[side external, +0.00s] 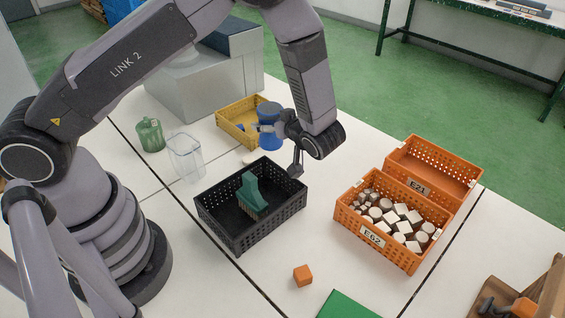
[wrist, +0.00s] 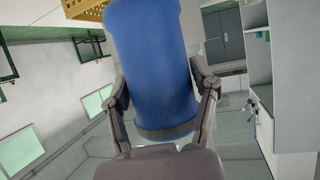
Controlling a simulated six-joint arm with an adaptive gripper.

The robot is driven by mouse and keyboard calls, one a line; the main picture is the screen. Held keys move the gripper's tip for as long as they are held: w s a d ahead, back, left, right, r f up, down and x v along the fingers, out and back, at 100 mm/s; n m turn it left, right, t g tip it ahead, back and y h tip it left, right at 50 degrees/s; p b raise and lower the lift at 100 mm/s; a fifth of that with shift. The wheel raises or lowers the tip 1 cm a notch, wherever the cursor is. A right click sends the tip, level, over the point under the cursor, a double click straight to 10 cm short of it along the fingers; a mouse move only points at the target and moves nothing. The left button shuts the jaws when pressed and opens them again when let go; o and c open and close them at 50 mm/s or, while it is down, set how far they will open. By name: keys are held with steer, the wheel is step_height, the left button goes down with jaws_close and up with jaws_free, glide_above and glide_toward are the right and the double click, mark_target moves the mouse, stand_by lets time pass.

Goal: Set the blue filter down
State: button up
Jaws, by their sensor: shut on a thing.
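The blue filter (side external: 268,121) is a blue cylinder. My gripper (side external: 283,126) is shut on it and holds it from the right side in the side external view. In the wrist view the blue filter (wrist: 150,60) fills the middle, with a finger of my gripper (wrist: 160,118) on each side near its lower band. The filter overlaps the right edge of the yellow crate (side external: 228,124) in the side external view. I cannot tell whether its base touches anything.
A black crate (side external: 295,212) with a green brush (side external: 252,193) stands in front. Orange crates (side external: 345,221) (side external: 466,208) are at right.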

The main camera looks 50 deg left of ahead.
steer(key=w+f, duration=0.3)
steer(key=w, duration=0.1)
steer(key=w+f, duration=0.6)
steer(key=w, duration=0.1)
steer(key=shift+w+d, duration=0.25)
steer(key=shift+w, duration=0.1)
steer(key=shift+f, duration=1.45)
steer(key=shift+f, duration=0.15)
steer(key=o, duration=1.2)
